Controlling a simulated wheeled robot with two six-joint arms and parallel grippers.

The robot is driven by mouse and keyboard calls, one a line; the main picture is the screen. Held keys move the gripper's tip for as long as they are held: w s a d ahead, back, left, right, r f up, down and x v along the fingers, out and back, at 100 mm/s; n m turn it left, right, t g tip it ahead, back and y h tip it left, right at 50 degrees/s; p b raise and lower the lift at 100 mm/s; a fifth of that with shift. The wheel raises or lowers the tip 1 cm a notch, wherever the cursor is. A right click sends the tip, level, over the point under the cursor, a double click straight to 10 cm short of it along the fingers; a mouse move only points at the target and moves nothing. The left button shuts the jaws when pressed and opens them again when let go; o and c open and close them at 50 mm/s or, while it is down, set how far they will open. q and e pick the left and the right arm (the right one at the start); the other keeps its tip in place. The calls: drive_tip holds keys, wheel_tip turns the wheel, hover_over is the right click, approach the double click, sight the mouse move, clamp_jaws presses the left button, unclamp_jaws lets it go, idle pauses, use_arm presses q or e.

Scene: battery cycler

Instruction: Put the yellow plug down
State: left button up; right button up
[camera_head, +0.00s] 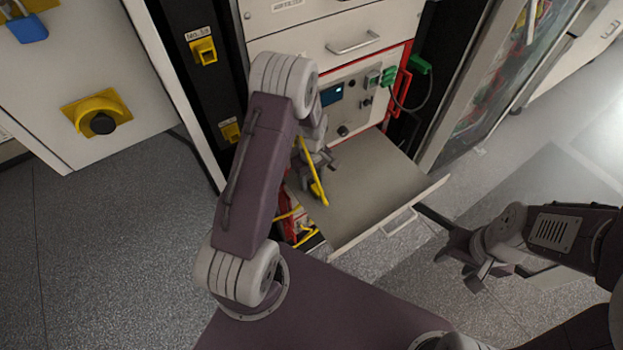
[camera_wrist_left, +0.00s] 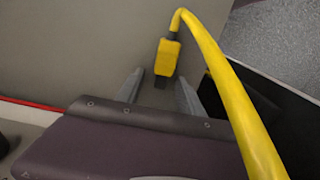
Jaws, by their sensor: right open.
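The yellow plug (camera_head: 318,191) is at the left part of the pull-out shelf (camera_head: 372,188) in the head view, its yellow cable running up beside my left arm. The two fingers stand apart, with space on both sides of the plug. My left gripper (camera_head: 326,161) is low over the shelf, partly hidden by my arm. The plug seems to lie on the shelf; exact contact is hard to tell. My right gripper (camera_head: 466,268) is open and empty, off to the right.
The instrument panel (camera_head: 350,104) with a small screen and green connectors (camera_head: 420,65) stands behind the shelf. A drawer (camera_head: 350,30) is above it. More yellow cables (camera_head: 303,236) hang below the shelf's left edge. The shelf's middle and right are clear.

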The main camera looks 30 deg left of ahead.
sight(312, 181)
use_arm(q)
drive_tip(key=shift+r, duration=0.1)
drive_tip(key=shift+r, duration=0.35)
wheel_tip(312, 181, up, 12)
drive_tip(key=f+p, duration=0.1)
drive_tip(key=p, duration=0.1)
drive_tip(key=s+d+r+m+t, duration=0.1)
drive_tip(key=s+d+r+m, duration=0.15)
drive_tip(key=s+m, duration=0.4)
drive_tip(key=s+d+r+m, duration=0.2)
drive_tip(key=s+d+m, duration=0.25)
drive_tip(key=s, duration=0.35)
drive_tip(key=shift+m, duration=0.4)
drive_tip(key=r+p, duration=0.3)
drive_tip(key=a+r+p, duration=0.1)
drive_tip(key=shift+w+r+p, duration=0.3)
drive_tip(key=shift+r+p, duration=0.05)
